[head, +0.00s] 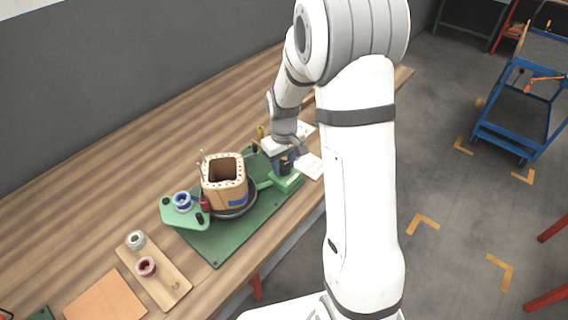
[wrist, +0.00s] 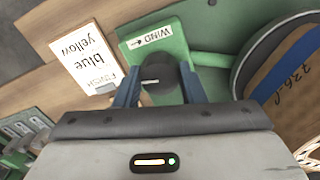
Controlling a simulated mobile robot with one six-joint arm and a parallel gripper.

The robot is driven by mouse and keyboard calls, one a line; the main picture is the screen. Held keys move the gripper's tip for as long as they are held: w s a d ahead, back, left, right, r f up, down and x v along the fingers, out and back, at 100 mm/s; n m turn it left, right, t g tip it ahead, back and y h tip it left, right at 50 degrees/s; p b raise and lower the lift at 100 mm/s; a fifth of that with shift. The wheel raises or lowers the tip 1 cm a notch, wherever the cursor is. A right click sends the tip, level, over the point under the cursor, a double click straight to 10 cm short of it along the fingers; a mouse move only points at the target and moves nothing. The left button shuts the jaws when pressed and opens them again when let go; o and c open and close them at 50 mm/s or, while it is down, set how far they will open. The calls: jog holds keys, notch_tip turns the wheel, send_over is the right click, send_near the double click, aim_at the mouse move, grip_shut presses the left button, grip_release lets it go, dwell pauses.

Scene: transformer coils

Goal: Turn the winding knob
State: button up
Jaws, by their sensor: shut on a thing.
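The winding knob (wrist: 158,78) is dark and round with a pale line on top. It stands on a green block (wrist: 165,45) that bears a white "WIND" label with an arrow. My gripper (wrist: 156,92) is shut on the knob, with one blue finger at each side of it. In the head view my gripper (head: 284,164) is over the green block (head: 288,182) at the right of the green base, and the knob is mostly hidden. The coil former (head: 224,188), tan with an open top, stands on a dark round turntable (head: 236,211) beside the block.
A blue spool (head: 182,201) sits on a green plate at the left of the former. A wooden tray (head: 167,280) holds a grey and a red spool. A card (wrist: 85,58) reading "blue", "yellow" and "FINISH" lies next to the green block. A blue cart (head: 520,110) stands off on the floor.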

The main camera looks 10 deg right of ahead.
aim_at(283, 164)
jog(key=shift+w+m+b, duration=0.1)
jog(key=shift+m+b, duration=0.6)
jog(key=shift+m, duration=1.5)
jog(key=shift+r, duration=0.1)
jog(key=o, duration=1)
notch_tip(283, 164, up, 7)
jog(key=shift+r, duration=0.35)
